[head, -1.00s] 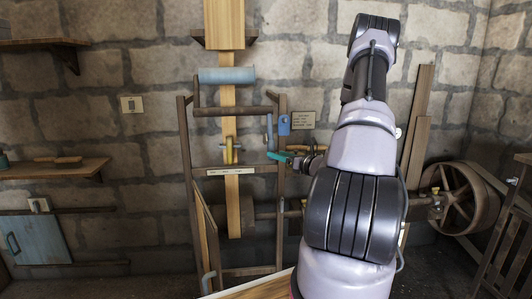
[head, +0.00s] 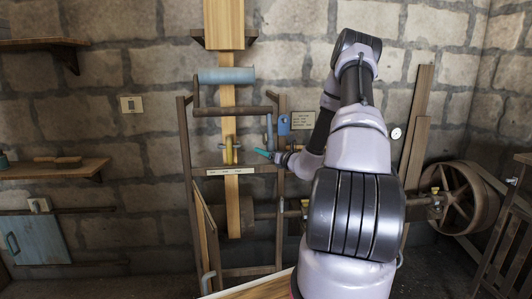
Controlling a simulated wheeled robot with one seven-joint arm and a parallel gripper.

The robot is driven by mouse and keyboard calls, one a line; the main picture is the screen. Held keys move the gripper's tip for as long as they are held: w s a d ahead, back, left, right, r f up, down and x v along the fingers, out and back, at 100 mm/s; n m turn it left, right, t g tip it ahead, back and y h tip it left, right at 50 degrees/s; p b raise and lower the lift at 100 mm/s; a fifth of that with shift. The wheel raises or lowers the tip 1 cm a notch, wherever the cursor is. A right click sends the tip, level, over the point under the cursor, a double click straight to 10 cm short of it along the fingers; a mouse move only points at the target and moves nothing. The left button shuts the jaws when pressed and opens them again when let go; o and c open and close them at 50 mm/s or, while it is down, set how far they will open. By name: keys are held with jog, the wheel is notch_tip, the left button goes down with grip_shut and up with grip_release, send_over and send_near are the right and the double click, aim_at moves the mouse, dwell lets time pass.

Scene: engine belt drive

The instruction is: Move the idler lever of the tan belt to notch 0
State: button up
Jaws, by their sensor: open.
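The tan belt (head: 232,205) runs vertically through a dark wooden frame, below a light wooden block. A blue roller (head: 226,75) sits on a bracket against the belt near the frame's top. I cannot tell for sure which part is the idler lever. A pale label strip (head: 230,171) crosses the frame; its marks are too small to read. My gripper (head: 264,153) is open, with teal fingertips just below the blue handle; I cannot tell if they touch it.
A large wheel (head: 462,199) on a shaft stands at the right. A shelf (head: 60,170) and a blue panel (head: 38,240) are at the left. My arm hides part of the frame's right side.

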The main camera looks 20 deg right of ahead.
grip_shut()
dwell(1.4)
